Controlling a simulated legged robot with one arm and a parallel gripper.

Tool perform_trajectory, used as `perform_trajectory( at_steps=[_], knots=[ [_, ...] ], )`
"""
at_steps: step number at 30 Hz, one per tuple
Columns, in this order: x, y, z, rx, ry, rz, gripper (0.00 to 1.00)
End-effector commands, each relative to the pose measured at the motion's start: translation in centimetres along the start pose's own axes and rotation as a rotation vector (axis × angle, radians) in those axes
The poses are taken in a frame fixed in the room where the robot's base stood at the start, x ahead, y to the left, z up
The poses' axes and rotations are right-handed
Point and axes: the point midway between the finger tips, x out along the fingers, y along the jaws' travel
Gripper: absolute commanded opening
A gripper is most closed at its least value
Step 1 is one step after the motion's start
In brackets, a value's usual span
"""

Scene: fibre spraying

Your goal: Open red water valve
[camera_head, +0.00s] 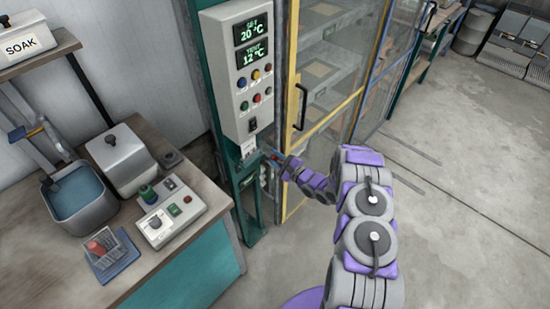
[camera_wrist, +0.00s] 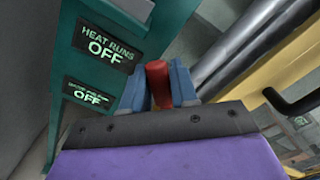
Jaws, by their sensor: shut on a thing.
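In the wrist view my gripper (camera_wrist: 158,88) has its two blue fingers on either side of a red part, the red water valve's handle (camera_wrist: 157,80), and is shut on it. The handle stands upright between the fingers, and its lower end is hidden behind the gripper body. In the head view my gripper (camera_head: 272,157) is at the green post below the control panel, at the end of my purple and grey arm. The valve is too small and covered to make out there.
A control box (camera_head: 240,65) with displays and buttons hangs above my gripper. A yellow-framed cabinet door (camera_head: 340,118) with a black handle is close on the right. A workbench (camera_head: 185,255) with a basin (camera_head: 78,192) stands left. The floor at right is clear.

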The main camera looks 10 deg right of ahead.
Motion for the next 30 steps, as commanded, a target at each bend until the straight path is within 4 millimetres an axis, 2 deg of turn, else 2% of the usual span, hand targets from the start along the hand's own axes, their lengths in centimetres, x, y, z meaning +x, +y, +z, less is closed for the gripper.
perform_trajectory(
  at_steps=[8, 9, 15, 25, 30],
  knots=[
    [-0.1, 0.2, -0.2, 0.004, 0.006, 0.003, 0.00],
    [-0.1, 0.2, -0.2, 0.004, 0.006, 0.003, 0.31],
    [-0.1, 0.1, -0.1, 0.001, 0.003, 0.001, 0.49],
    [-0.6, -0.1, 0.0, -0.002, 0.003, -0.002, 0.49],
    [-2.9, -0.1, -0.1, 0.001, 0.006, -0.002, 0.49]
  ],
)
